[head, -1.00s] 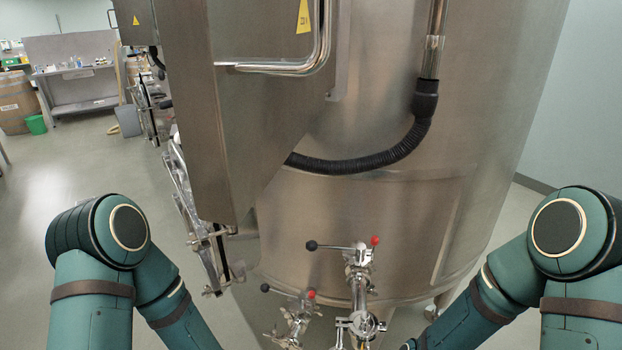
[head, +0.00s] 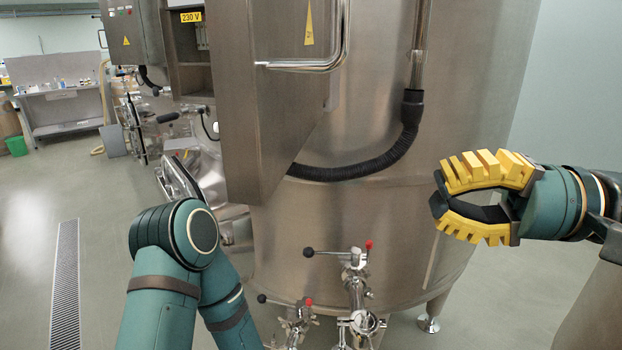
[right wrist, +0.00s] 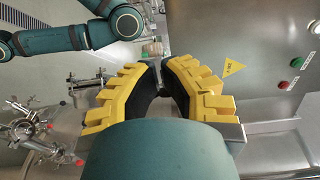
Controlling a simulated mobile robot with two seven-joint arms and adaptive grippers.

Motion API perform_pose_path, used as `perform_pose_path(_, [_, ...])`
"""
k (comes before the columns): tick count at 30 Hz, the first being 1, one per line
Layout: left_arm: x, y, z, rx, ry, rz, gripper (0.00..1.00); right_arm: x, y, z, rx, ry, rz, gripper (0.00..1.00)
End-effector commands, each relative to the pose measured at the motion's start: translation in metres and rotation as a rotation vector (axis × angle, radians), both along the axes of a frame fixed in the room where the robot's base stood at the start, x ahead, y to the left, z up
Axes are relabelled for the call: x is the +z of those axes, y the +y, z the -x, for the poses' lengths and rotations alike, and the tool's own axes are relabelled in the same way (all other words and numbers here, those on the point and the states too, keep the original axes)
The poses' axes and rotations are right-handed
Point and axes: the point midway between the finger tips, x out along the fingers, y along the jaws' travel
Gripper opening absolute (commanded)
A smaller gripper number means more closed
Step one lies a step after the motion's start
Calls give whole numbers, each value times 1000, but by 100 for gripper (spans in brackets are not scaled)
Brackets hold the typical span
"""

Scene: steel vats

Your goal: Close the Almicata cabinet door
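The steel cabinet door (head: 240,100) stands open, swung toward me in the head view. Its outer face (right wrist: 265,50) fills the upper right of the right wrist view, with a yellow triangle and red and green buttons. A bent chrome bar (head: 325,62) shows in front of this face. The opened cabinet (head: 190,75) with a 230 V label is behind the door's left side. My right gripper (head: 438,195) is to the right of the door, apart from it, pointing left. Its yellow fingers (right wrist: 163,78) curve together at the tips with nothing held. My left gripper is out of view.
A large steel vat (head: 400,230) stands behind the door, with a black hose (head: 350,170). Valves with black and red knobs (head: 355,265) stick out low in front. My left arm is at the lower left. Floor is open at far left, with a drain grate (head: 65,285).

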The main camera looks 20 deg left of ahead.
Motion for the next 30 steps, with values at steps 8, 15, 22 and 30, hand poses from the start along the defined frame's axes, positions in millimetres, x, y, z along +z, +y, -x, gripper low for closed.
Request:
perform_pose_path(8, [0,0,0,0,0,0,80,7,20,7,19,-9,-22,0])
perform_pose_path(15, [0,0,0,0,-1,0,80,7,67,11,19,-7,-19,0])
perform_pose_path(22, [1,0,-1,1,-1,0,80,6,109,14,18,-8,-18,0])
perform_pose_path(30, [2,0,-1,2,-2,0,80,7,135,16,15,-8,-19,0])
